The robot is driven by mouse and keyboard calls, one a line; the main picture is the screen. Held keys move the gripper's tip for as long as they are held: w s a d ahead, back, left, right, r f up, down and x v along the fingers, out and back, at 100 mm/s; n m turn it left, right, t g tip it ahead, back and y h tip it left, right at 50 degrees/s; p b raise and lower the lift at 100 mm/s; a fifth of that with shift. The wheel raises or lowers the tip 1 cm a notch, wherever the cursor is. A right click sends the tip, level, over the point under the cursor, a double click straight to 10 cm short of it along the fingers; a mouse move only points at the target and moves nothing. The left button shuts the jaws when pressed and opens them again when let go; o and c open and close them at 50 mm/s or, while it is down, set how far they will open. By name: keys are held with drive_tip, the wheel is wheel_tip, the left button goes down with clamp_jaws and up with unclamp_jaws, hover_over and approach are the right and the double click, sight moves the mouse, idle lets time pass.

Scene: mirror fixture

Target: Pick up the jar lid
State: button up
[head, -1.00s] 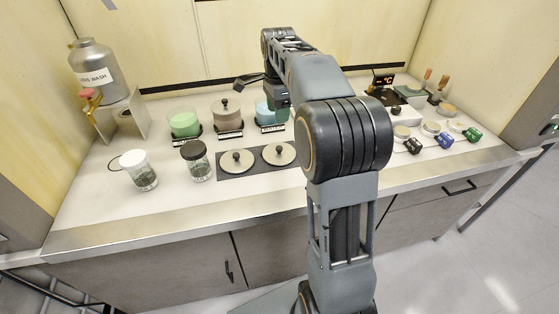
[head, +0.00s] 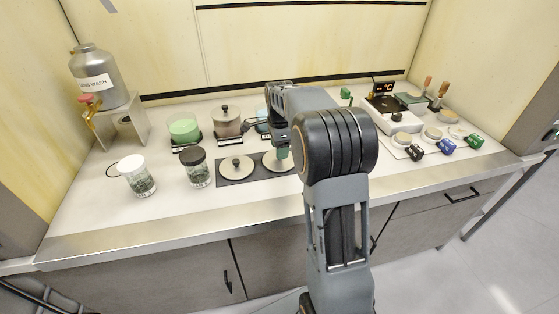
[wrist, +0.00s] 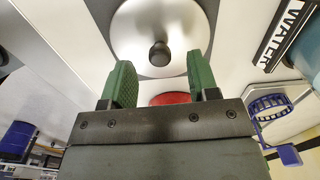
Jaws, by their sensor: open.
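Two pale round lids with dark knobs lie on a dark mat (head: 219,181) on the counter, a left lid (head: 231,173) and a right lid (head: 272,168). My gripper (head: 283,152) is over the right lid and partly covers it. In the wrist view my gripper (wrist: 163,78) is open, its green fingers apart. A round lid (wrist: 135,32) with a dark knob (wrist: 159,54) shows beyond and between the fingertips. The fingers hold nothing. The gap in height between fingers and lid is hard to tell.
A white-topped jar (head: 137,177) and a black-topped jar (head: 196,168) stand left of the mat. Behind it are a green container (head: 184,128), a knobbed brown pot (head: 227,122) and a blue container (head: 262,115). A WATER label (wrist: 283,33) shows at right in the wrist view.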

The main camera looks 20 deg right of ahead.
drive_tip(key=shift+f, duration=1.15)
drive_tip(key=shift+c, duration=0.2)
clamp_jaws()
drive_tip(key=shift+r, duration=0.1)
